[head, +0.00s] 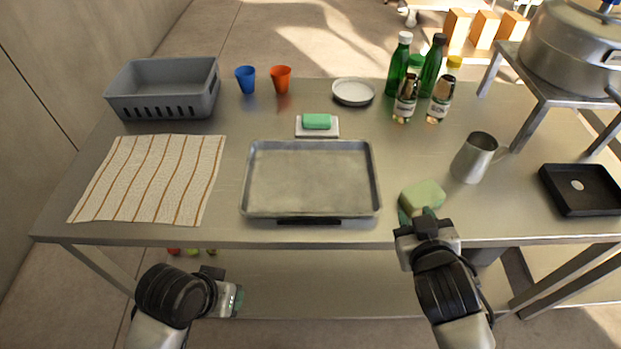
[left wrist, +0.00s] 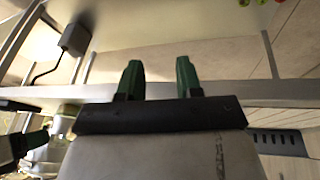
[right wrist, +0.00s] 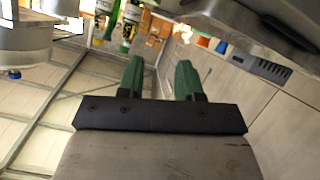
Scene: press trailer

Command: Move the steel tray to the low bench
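The steel tray (head: 310,180) is a shallow, empty rectangular pan. It lies flat at the middle of the steel table (head: 230,232), near its front edge, with a dark strip along its front side. My left gripper (head: 238,300) is in front of the table, left of the tray and clear of it. In the left wrist view its green fingers (left wrist: 159,75) are apart with nothing between. My right gripper (head: 418,214) is at the front edge, right of the tray. In the right wrist view its fingers (right wrist: 160,75) are apart and empty. I cannot tell which surface is the low bench.
A green sponge (head: 424,193) lies just beyond my right gripper. A metal jug (head: 474,157) and black tray (head: 582,190) are farther right. A striped cloth (head: 150,180) and grey basket (head: 165,88) are left. A soap dish (head: 301,131), cups and bottles stand behind the tray.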

